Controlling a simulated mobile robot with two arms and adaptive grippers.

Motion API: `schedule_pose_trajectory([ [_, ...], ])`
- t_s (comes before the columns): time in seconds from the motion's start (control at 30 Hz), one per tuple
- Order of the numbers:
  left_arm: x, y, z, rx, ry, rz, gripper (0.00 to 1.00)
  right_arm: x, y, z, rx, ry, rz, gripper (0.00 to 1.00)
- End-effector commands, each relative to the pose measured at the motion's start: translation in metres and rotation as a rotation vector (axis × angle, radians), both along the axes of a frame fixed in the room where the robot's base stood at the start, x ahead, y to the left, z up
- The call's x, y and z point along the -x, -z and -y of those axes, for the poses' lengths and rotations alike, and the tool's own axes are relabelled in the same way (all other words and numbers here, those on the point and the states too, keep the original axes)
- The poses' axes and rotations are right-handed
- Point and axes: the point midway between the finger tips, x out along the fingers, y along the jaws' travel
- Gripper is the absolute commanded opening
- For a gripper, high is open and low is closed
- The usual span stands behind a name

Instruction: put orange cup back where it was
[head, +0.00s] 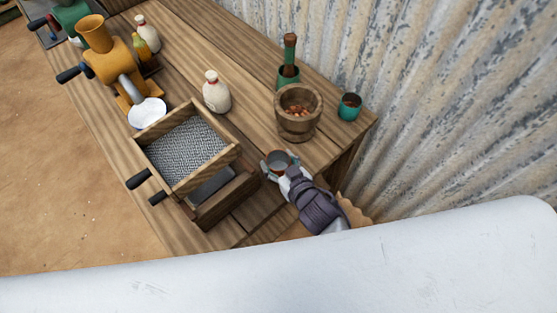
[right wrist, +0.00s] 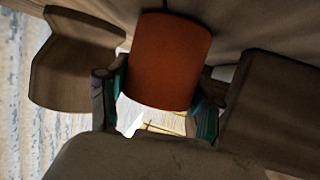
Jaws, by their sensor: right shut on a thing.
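The orange cup (right wrist: 170,60) shows clearly in the right wrist view, between the two fingers of my right gripper (right wrist: 158,104). The gripper is shut on it. In the head view my right gripper (head: 280,167) holds the cup (head: 278,158) near the table's right end, between the wooden sieve box and the mortar. The cup's open top faces up there, and its sides are mostly hidden by the fingers. I cannot tell whether its base touches the table. My left gripper is not in the head view.
A wooden mortar (head: 297,127) with brown nuts stands just behind the cup. A green cup (head: 349,107) is at the back right, a white bottle (head: 216,95) further left. The mesh-topped box (head: 224,158) lies left. A corrugated wall (head: 440,90) runs behind the wooden table (head: 250,92).

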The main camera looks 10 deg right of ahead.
Motion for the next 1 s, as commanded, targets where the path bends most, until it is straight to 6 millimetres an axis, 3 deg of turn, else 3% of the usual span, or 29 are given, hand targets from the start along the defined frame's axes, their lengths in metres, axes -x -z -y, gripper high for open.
schedule_pose_trajectory([
  [0.3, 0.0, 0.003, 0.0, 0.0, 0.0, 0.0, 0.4, 0.0, 0.004, 0.0, -0.001, 0.0, 0.001, 0.28],
  [0.33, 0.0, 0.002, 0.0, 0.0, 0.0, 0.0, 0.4, 0.0, 0.003, 0.0, 0.0, 0.0, 0.001, 0.68],
  [0.47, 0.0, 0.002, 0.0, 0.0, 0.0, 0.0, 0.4, 0.0, 0.002, 0.0, 0.0, 0.0, 0.001, 0.9],
  [0.87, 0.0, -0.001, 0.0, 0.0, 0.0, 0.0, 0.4, 0.001, -0.002, 0.001, 0.001, 0.0, 0.0, 0.9],
  [1.0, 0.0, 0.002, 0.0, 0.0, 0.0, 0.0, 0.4, 0.019, -0.007, 0.007, 0.0, 0.0, -0.002, 0.9],
])
